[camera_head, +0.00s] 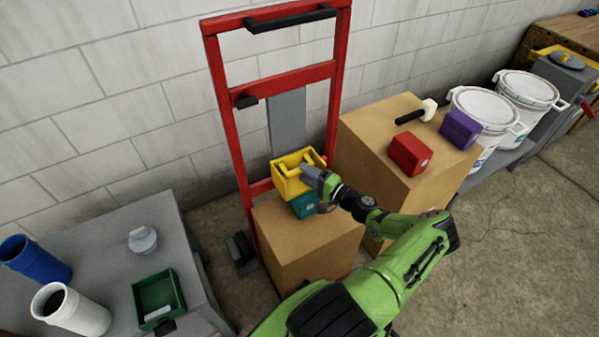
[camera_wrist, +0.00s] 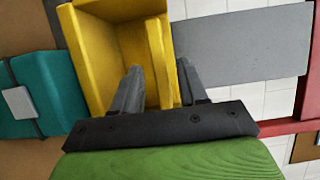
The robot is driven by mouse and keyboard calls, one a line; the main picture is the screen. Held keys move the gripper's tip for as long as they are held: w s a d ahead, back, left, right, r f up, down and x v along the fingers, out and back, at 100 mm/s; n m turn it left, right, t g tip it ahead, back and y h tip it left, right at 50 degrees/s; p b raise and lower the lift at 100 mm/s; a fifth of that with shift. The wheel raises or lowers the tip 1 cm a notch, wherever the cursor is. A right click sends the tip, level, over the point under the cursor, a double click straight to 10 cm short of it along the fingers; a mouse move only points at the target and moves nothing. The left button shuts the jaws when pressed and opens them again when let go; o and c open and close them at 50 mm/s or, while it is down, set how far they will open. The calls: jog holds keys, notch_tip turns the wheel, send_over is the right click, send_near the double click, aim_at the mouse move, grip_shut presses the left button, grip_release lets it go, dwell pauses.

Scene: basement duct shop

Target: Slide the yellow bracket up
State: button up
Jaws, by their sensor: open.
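The yellow bracket (camera_head: 287,184), an open box-like shape, sits low in front of a grey vertical plate (camera_head: 287,120) in the red upright frame. My gripper (camera_head: 313,172) is at its right front side. In the wrist view the yellow bracket (camera_wrist: 105,45) fills the upper middle. The open fingers of my gripper (camera_wrist: 160,78) lie on either side of one yellow wall, with the left finger inside the bracket. Whether they touch the wall I cannot tell. The grey plate (camera_wrist: 250,45) runs to the right there.
A teal box (camera_head: 303,205) is just below the bracket on a cardboard box (camera_head: 310,250); it also shows in the wrist view (camera_wrist: 45,85). The red frame (camera_head: 222,110) has a crossbar (camera_head: 285,80) above. A taller cardboard box (camera_head: 385,150) with red and purple blocks stands right.

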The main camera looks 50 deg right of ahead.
jog(key=w, duration=0.3)
jog(key=shift+w+a, duration=0.1)
jog(key=shift+c, duration=0.4)
grip_shut()
